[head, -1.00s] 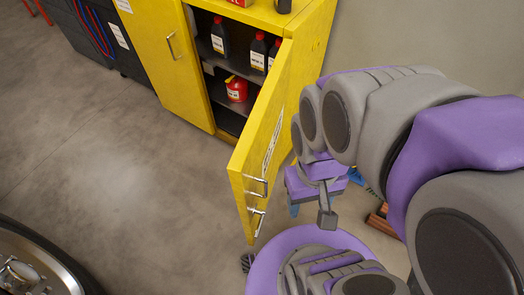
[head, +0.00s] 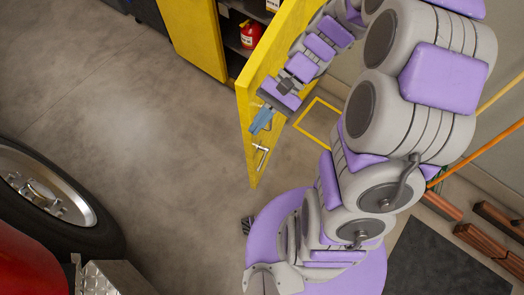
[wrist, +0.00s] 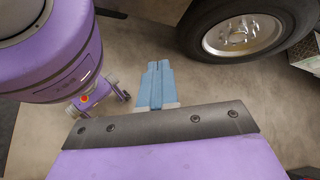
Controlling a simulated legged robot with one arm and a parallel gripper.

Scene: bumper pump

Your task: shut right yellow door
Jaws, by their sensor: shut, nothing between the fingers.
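The right yellow door (head: 252,110) of the cabinet stands open, swung out toward me, in the head view. Two metal handles are on its free edge; the lower handle (head: 260,152) shows clearly. My gripper (head: 261,121) is at the door's free edge in the head view, over or beside its upper handle. I cannot tell whether it touches the door. In the wrist view my gripper (wrist: 157,68) has its blue fingers together with nothing between them. The door does not show in the wrist view.
The left yellow door (head: 197,38) is shut. A red container (head: 250,33) stands on a shelf inside the cabinet. A vehicle wheel (head: 50,190) is at the left, and it also shows in the wrist view (wrist: 240,35). Open floor (head: 150,130) lies between wheel and cabinet.

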